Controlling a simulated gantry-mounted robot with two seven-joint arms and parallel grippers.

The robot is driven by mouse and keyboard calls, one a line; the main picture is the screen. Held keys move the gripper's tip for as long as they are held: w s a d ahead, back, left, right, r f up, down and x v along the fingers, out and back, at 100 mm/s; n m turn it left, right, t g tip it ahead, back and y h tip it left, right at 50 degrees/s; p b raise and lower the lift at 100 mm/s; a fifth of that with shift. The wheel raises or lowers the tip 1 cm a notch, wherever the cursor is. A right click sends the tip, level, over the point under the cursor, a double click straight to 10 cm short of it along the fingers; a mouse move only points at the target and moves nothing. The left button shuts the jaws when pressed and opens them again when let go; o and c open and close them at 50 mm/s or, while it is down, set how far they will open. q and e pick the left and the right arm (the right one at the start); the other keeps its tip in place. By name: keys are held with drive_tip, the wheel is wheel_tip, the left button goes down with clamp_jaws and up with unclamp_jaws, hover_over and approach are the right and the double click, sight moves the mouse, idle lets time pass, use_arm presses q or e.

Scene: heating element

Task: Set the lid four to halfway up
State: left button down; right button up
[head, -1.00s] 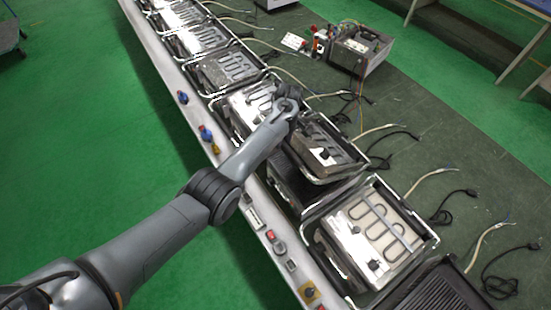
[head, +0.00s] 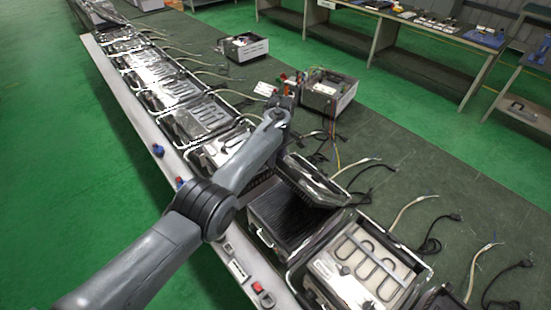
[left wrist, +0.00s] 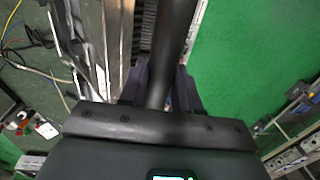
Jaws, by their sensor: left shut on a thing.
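The raised lid (head: 318,181) belongs to a grill in the row and stands tilted open, its far edge hinged at the back. Under it the black ribbed lower plate (head: 283,217) is exposed. In the left wrist view my left gripper (left wrist: 160,90) is shut around a dark round bar (left wrist: 174,45), which looks like the lid's handle. The exact grip is partly hidden by the gripper body. My right gripper is not in view.
Several similar grills stand in a row on a long pale bench (head: 128,108). A grill with an exposed heating element (head: 365,268) sits close on the near side. Loose cables lie behind the row. An open metal box (head: 328,93) stands farther back.

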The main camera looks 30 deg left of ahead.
use_arm(q)
drive_tip(key=shift+d+f, duration=0.25)
drive_tip(key=shift+f, duration=0.15)
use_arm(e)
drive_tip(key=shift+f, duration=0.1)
use_arm(q)
drive_tip(key=c, duration=1.1)
unclamp_jaws()
drive_tip(key=shift+d, duration=0.15)
drive_tip(key=o, duration=0.3)
drive_tip(key=shift+w+d+r, duration=0.1)
drive_tip(key=shift+w+d, duration=0.05)
drive_tip(key=shift+a+r, duration=0.15)
drive_tip(key=shift+a, duration=0.05)
drive_tip(key=shift+r, duration=0.3)
wheel_tip(320, 180, up, 10)
drive_tip(key=b, duration=0.1)
drive_tip(key=shift+w+d+b, duration=0.2)
drive_tip(key=shift+w+b, duration=0.2)
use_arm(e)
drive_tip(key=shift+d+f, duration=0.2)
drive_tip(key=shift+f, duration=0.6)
